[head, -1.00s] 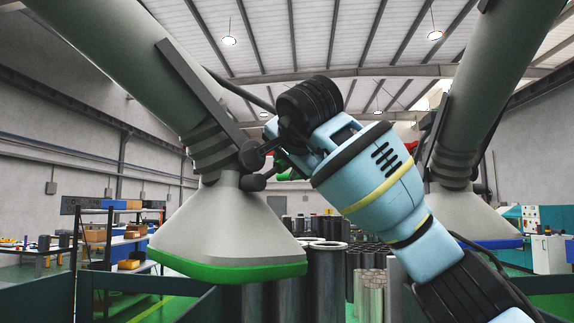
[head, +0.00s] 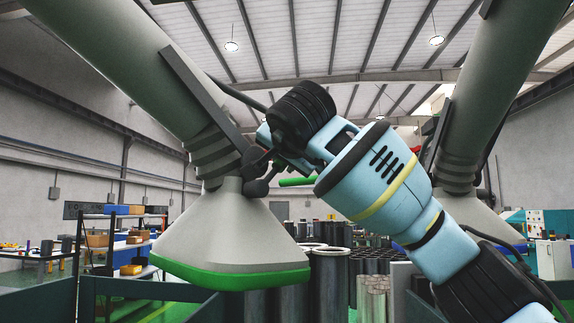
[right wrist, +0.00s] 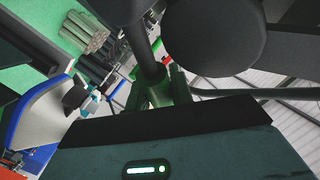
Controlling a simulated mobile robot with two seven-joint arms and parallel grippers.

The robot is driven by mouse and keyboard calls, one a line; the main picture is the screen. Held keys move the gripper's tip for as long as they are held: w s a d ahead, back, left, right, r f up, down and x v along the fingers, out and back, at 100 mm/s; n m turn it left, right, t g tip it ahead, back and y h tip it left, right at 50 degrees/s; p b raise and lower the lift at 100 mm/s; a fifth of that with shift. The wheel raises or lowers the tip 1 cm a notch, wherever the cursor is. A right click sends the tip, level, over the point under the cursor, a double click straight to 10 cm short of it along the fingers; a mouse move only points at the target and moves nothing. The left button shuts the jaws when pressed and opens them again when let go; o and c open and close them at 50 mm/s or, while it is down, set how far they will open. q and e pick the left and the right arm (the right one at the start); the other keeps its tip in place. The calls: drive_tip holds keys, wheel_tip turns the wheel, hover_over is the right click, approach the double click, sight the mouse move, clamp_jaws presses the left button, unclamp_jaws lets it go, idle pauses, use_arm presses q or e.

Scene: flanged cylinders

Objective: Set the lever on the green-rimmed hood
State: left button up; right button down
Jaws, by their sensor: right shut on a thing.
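The green-rimmed hood (head: 232,232) hangs at the left of the head view, a pale cone under a thick grey duct. A dark lever with rounded ends (head: 256,187) is at the neck of this hood. My right gripper (head: 270,160) reaches it from the right and is shut on the lever. The black wrist part hides some of the contact. In the right wrist view the fingers (right wrist: 163,92) are close together at a dark rod (right wrist: 146,50). My left gripper is not in view.
A second hood (head: 468,218) hangs at the right, partly behind my right arm; its blue rim shows in the wrist view (right wrist: 24,107). A green bar (head: 297,182) shows behind my gripper. Several grey cylinders (head: 330,282) stand below. Shelves (head: 108,240) are at the left.

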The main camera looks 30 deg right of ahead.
drive_tip(key=c, duration=1.2)
unclamp_jaws()
drive_tip(key=shift+d, duration=0.15)
drive_tip(key=shift+c, duration=0.2)
drive_tip(key=shift+s, duration=0.15)
